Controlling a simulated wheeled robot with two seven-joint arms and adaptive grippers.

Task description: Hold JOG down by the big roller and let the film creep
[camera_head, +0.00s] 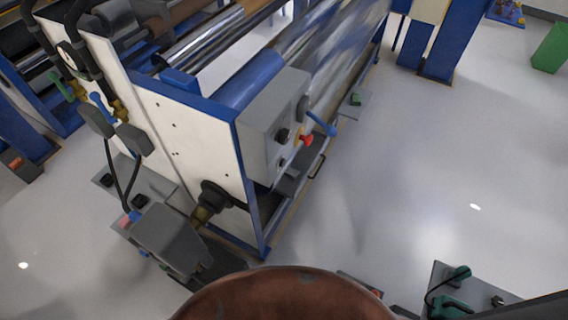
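A film machine with a white end panel (190,135) and blue frame fills the upper left. A thick blue roller (252,80) lies behind the panel, and a shiny steel roller (205,38) lies farther left. Clear, glossy film (335,55) runs along the machine's right side. A grey control box (268,120) on the near end carries a black knob (283,135), a red button (307,140) and a blue lever (322,124). No JOG lettering is legible, so I cannot tell which control it is. Neither of my grippers is in view.
A grey drive unit (168,238) sits low at the machine's near left corner. A brown rounded surface (285,295) blocks the bottom centre. Open floor (430,150) lies to the right.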

